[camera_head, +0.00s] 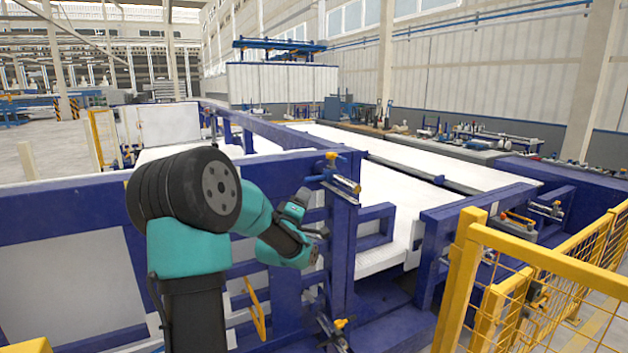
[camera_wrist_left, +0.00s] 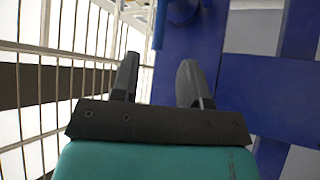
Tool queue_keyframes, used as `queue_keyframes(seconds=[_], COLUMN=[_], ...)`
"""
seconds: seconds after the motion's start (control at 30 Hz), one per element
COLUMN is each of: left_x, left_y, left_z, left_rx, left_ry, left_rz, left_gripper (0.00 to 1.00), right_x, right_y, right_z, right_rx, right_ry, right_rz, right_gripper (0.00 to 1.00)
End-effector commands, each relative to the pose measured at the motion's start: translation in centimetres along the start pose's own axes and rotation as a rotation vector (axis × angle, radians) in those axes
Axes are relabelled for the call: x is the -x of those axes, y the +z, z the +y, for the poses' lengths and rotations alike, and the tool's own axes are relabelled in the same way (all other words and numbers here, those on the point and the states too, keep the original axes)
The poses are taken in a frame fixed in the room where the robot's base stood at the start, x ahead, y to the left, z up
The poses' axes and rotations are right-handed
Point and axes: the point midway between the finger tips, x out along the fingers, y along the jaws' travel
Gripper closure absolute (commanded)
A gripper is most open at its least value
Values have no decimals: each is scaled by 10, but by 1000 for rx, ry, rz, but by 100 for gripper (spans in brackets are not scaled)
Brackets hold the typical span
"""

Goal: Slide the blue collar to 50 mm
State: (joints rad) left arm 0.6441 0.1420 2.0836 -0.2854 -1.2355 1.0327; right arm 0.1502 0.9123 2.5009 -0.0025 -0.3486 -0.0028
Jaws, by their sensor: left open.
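My left gripper (camera_head: 308,215) is at the end of the teal arm, in front of the blue frame in the head view. In the left wrist view its two dark fingers (camera_wrist_left: 157,62) stand apart with nothing between them. A rounded blue part (camera_wrist_left: 182,11) shows beyond the fingertips at the top of that view. I cannot tell whether it is the blue collar. I cannot make out a collar or a 50 mm mark in the head view. My right gripper is not in view.
A silver cylinder with a yellow knob (camera_head: 344,183) is mounted on the blue frame (camera_head: 339,255), just right of the gripper. A similar fitting (camera_head: 545,209) is farther right. A yellow mesh fence (camera_head: 540,263) stands at right. White panels (camera_head: 400,212) lie behind the frame.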

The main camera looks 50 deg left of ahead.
Motion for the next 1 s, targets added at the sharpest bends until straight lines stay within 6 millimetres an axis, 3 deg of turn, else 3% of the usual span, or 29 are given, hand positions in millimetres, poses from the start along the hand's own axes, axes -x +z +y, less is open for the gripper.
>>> queue_keyframes(seconds=[0.5, 0.7, 1.0], left_x=[-82, -96, -97], left_y=[0, 0, 0], left_z=[0, 0, 0], left_rx=[1, 1, 0], left_ry=[1, 0, 0], left_rz=[1, 1, 0], left_gripper=[59, 59, 59], right_x=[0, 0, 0], right_y=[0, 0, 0], right_z=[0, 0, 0], right_rx=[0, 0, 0], right_ry=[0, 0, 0], right_rz=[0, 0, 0], right_gripper=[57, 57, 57])
